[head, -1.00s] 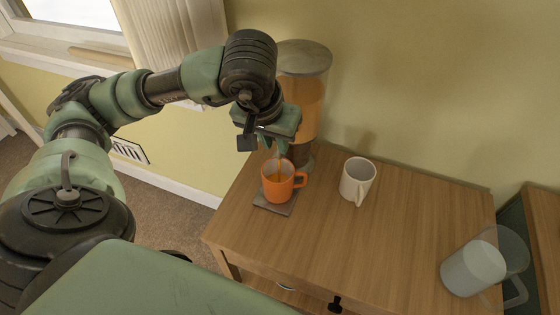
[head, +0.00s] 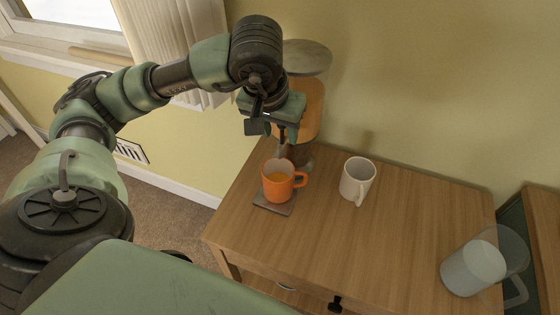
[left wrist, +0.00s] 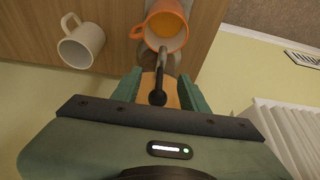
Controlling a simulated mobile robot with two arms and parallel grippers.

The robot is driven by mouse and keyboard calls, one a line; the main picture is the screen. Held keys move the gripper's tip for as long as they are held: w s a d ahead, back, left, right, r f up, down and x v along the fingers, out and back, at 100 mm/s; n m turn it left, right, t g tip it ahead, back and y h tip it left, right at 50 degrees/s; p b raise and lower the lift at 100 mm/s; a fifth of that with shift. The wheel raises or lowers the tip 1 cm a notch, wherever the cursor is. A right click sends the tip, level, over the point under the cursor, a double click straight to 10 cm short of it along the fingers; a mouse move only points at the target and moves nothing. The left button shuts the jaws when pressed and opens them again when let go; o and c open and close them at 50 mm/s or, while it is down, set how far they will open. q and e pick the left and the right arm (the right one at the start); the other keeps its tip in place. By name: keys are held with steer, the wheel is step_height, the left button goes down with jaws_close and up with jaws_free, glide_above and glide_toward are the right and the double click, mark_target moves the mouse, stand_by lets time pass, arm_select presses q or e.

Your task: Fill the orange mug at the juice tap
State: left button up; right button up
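The orange mug (head: 278,191) stands upright on a dark square coaster (head: 270,207), with its handle to the right. Orange juice shows inside it in the head view. The juice dispenser (head: 312,92) stands behind, partly hidden by my left arm. Its metal tap (left wrist: 161,65) points over the mug in the left wrist view, where the mug (left wrist: 168,14) is cut by the top edge. My left gripper (head: 283,134) is at the tap, above the mug. In the wrist view its fingers (left wrist: 158,90) are apart, with the dark tap end between them. My right gripper is out of view.
A white mug (head: 357,180) stands right of the orange mug; it also shows in the wrist view (left wrist: 82,46). A clear pitcher (head: 474,268) is at the right edge of the wooden cabinet (head: 380,245). The middle of the cabinet top is clear.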

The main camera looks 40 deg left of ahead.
arm_select(q)
step_height(320, 180, up, 6)
steer(key=p, duration=0.3)
stand_by(0.3)
steer(key=v, duration=0.7)
steer(key=shift+s+r+p, duration=0.2)
steer(key=shift+r+p, duration=0.15)
steer(key=shift+p, duration=0.1)
steer(key=shift+f, duration=0.1)
